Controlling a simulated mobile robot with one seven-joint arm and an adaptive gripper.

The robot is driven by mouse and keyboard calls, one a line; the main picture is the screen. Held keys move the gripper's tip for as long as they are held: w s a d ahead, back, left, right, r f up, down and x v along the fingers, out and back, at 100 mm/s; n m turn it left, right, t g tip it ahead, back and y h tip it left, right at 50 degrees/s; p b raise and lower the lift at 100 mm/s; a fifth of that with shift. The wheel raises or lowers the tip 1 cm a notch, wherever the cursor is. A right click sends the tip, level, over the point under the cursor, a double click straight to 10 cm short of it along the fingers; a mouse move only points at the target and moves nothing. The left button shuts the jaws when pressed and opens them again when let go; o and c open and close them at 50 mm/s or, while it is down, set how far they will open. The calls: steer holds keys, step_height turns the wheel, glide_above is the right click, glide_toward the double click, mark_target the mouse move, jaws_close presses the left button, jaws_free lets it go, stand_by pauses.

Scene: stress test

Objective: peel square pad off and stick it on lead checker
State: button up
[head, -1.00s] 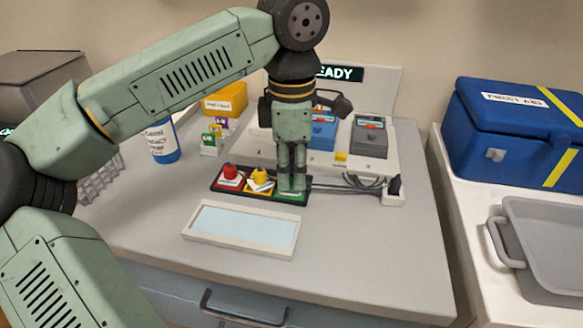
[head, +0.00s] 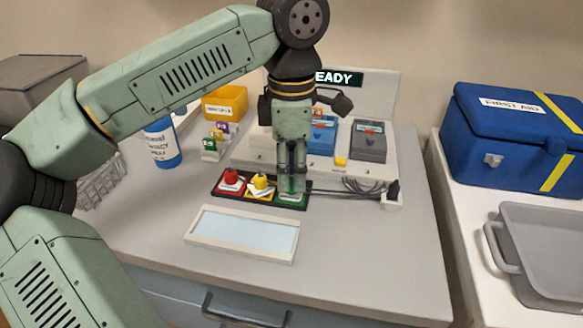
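My gripper (head: 292,190) points straight down over the green section of a dark tray (head: 221,191) on the counter. Its two fingers stand close together around or just in front of something green, and a white pad edge (head: 290,197) shows at their tips. Whether they grip it is hidden. To the left, a red knob-topped piece (head: 231,176) and a yellow one (head: 260,181) sit on white pads in red and yellow sections. I cannot tell for sure which thing is the lead checker; a console with a READY display (head: 340,77) stands behind.
A white-framed pale blue panel (head: 243,234) lies in front of the tray. The front-right counter is clear.

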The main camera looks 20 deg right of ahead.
steer(key=shift+r+p, duration=0.9)
steer(key=shift+r, duration=0.35)
steer(key=shift+o, duration=0.5)
steer(key=o, duration=0.5)
steer(key=shift+r, duration=0.1)
steer(key=shift+r+p, duration=1.2)
steer(key=shift+r, duration=0.25)
